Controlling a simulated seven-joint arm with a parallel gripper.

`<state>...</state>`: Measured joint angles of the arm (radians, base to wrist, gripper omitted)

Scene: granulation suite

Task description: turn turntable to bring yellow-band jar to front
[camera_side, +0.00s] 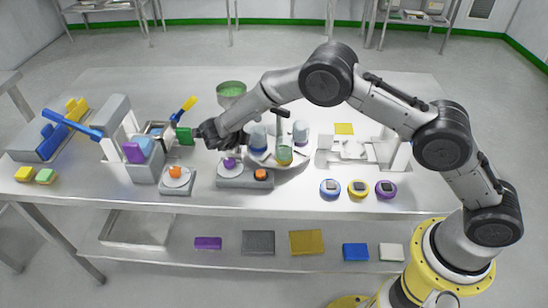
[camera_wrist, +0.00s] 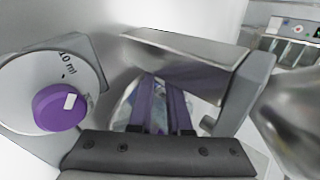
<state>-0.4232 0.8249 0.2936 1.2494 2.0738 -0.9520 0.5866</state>
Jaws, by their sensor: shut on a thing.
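The pale round turntable (camera_side: 266,160) stands near the middle of the bench in the side view, with a dark-topped post at its centre. It carries a blue-and-white jar (camera_side: 258,137) at the left, a pale jar (camera_side: 301,133) at the right and a greenish-yellow jar (camera_side: 284,156) at the front. I cannot read a yellow band for certain. My gripper (camera_side: 203,134) is left of the turntable and apart from it, beside a green block (camera_side: 184,137). In the wrist view my gripper (camera_wrist: 160,105) is shut between purple strips; what it holds is unclear.
A grey unit with a purple knob (camera_side: 229,162) stands below my gripper; a purple knob (camera_wrist: 62,106) marked 10 ml shows in the wrist view. A green-filled funnel (camera_side: 231,89) is behind. Several coloured round pieces (camera_side: 358,187) lie front right. My arm spans above the turntable.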

